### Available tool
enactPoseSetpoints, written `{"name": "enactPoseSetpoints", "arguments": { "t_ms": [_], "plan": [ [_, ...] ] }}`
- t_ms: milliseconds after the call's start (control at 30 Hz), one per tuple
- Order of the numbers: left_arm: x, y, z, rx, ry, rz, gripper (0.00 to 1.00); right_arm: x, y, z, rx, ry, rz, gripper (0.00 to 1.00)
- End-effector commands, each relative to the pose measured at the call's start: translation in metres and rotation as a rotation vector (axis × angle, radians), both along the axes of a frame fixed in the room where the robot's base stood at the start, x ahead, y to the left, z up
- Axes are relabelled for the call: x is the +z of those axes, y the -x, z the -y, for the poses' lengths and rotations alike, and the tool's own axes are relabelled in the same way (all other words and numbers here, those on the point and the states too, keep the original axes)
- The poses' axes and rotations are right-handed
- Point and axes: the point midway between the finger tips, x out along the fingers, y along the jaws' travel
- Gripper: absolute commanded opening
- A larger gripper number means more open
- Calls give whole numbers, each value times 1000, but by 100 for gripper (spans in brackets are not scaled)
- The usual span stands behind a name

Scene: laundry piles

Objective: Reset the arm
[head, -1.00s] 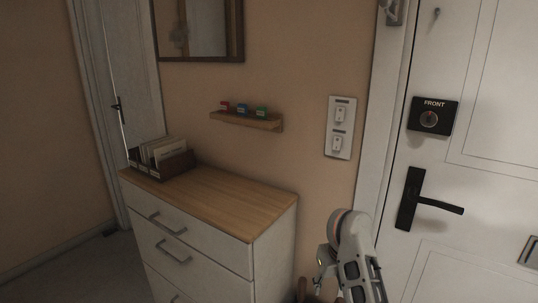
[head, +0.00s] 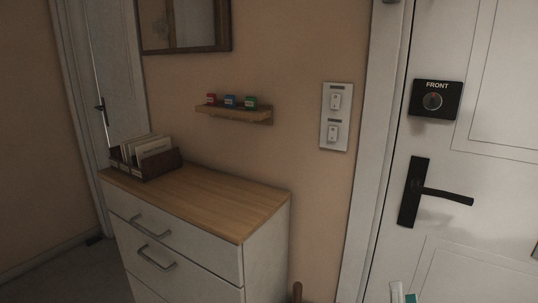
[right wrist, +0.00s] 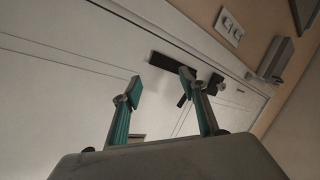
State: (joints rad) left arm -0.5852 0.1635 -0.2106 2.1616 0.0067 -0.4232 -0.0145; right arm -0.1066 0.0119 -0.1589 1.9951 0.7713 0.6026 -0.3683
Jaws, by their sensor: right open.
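My right gripper shows in the right wrist view (right wrist: 161,88) with its two teal-and-grey fingers spread apart and nothing between them. Beyond the fingers are the white door and its black handle. In the head view only a small white and teal part of the right gripper (head: 402,293) shows at the bottom edge, in front of the lower door; the rest of it is out of frame. My left gripper is in neither view.
The white front door (head: 490,190) has a black lever handle (head: 412,192) and a lock plate (head: 436,99). A switch panel (head: 336,117), a small shelf (head: 234,114) and a mirror (head: 185,24) are on the wall. A wood-topped dresser (head: 225,205) holds a letter box (head: 146,158).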

Motion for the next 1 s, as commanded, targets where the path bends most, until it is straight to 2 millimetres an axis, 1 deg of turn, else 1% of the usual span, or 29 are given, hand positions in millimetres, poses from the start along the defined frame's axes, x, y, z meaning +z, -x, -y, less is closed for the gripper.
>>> {"name": "enactPoseSetpoints", "arguments": {
  "t_ms": [33, 67, 100, 167, 200, 267, 300, 367, 400, 467, 500, 633, 667, 700, 800, 1000],
  "plan": [
    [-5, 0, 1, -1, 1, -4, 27, -27, 12, -23, 73, 114, -79, 43],
    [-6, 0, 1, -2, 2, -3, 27, -38, 17, -38, 117, 181, -119, 43],
    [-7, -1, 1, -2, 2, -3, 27, -56, 27, -56, 174, 268, -178, 43],
    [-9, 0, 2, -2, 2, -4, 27, -86, 43, -80, 257, 396, -273, 43],
    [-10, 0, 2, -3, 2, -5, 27, -106, 56, -93, 306, 474, -334, 43],
    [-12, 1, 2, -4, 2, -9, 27, -136, 75, -107, 372, 582, -429, 43],
    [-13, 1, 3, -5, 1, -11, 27, -156, 89, -114, 410, 648, -489, 43],
    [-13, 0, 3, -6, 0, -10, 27, -182, 109, -120, 459, 736, -574, 43],
    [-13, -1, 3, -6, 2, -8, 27, -198, 123, -122, 488, 791, -628, 43],
    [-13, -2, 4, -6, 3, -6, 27, -219, 143, -122, 524, 866, -704, 43],
    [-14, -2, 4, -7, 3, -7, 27, -232, 156, -121, 545, 912, -755, 43],
    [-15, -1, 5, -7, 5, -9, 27, -269, 199, -109, 602, 1059, -914, 43],
    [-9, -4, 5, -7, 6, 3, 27, -273, 206, -106, 606, 1087, -940, 43],
    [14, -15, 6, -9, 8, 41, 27, -251, 192, -107, 580, 1080, -900, 43],
    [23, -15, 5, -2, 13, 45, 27, -234, 186, -107, 566, 1073, -880, 43],
    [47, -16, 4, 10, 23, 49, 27, -210, 184, -106, 556, 1057, -876, 43]
  ]
}}
